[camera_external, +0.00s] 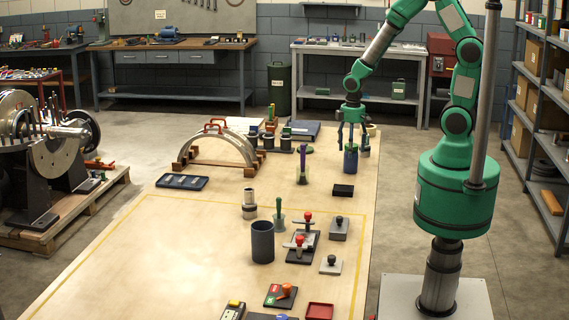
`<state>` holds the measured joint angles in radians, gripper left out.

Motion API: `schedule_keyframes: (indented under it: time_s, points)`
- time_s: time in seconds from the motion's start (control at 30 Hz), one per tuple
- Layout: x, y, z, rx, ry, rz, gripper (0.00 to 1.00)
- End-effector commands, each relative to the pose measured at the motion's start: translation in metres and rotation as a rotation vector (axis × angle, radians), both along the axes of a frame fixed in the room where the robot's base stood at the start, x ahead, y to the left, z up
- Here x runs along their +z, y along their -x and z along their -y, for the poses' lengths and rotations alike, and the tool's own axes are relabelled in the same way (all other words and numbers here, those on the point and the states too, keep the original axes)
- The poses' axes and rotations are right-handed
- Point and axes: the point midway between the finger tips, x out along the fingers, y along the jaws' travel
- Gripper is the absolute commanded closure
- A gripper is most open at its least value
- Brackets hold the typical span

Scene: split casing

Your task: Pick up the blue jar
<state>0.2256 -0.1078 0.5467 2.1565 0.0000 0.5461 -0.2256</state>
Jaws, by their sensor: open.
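A blue jar (350,161) stands upright near the right edge of the pale table. Something green shows at its top, between the fingers. My gripper (352,143) points straight down directly above the jar. Its fingers are spread, one on each side of the jar's top. It is too small to tell whether they touch the jar. The upper part of the jar is partly hidden by the fingers.
A dark cup (262,242) and several stamps stand nearer. The table's left front is clear.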

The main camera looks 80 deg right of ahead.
Motion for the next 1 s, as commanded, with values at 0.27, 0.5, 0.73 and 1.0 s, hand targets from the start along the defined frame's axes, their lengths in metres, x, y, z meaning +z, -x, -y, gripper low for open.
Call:
schedule_keyframes:
  time_s: [0.27, 0.5, 0.73, 1.0]
  points:
    - [-0.018, 0.001, 0.002, 0.000, -0.001, -0.003, 0.30]
    - [-0.045, 0.000, 0.004, 0.000, 0.000, -0.001, 0.30]
    - [-0.052, 0.000, 0.004, 0.000, 0.000, 0.000, 0.30]
    - [-0.052, 0.000, 0.004, 0.000, 0.000, 0.000, 0.30]
